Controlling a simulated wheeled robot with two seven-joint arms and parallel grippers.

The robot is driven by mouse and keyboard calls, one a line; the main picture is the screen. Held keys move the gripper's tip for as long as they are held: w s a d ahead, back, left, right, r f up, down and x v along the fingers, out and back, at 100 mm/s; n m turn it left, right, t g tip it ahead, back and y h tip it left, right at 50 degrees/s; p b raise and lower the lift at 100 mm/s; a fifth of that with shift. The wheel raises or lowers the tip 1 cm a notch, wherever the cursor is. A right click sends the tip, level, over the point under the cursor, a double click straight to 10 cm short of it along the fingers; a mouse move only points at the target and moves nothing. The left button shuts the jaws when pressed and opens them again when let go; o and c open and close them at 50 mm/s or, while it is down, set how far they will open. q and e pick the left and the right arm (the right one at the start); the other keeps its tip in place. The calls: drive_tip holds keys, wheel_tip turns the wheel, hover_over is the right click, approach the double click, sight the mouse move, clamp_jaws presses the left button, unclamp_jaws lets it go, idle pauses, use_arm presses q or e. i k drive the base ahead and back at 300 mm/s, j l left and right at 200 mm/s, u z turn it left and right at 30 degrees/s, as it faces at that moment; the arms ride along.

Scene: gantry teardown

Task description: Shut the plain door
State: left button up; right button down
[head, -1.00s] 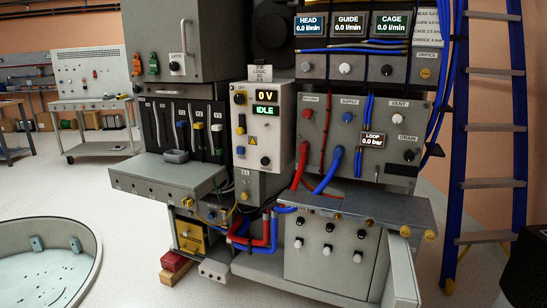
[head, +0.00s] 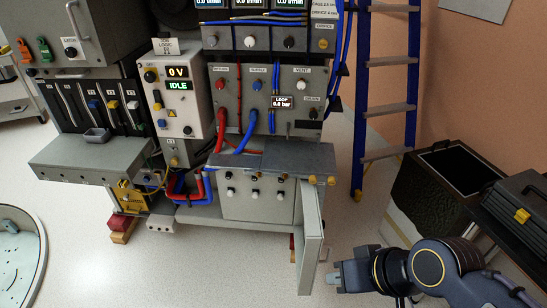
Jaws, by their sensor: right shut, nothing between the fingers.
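The plain door (head: 312,240) is a light grey panel at the right end of the lower cabinet (head: 258,208). It stands open, swung out toward me, and shows nearly edge-on. My right gripper (head: 333,279) is low on the right side of the picture, just right of the door's lower outer end. Its fingers are shut and hold nothing. A small gap seems to lie between the fingertips and the door; whether they touch is hard to tell. My left gripper is not in view.
A blue ladder (head: 385,109) stands behind to the right. A dark open bin (head: 450,178) and a black case (head: 520,207) are at the right. The floor in front of the cabinet is clear.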

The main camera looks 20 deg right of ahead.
sight(309, 230)
drive_tip(key=l, duration=1)
drive_tip(key=i+l, duration=0.15)
drive_tip(key=l, duration=0.85)
drive_tip(key=i+l+z, duration=0.25)
drive_tip(key=l+z, duration=0.15)
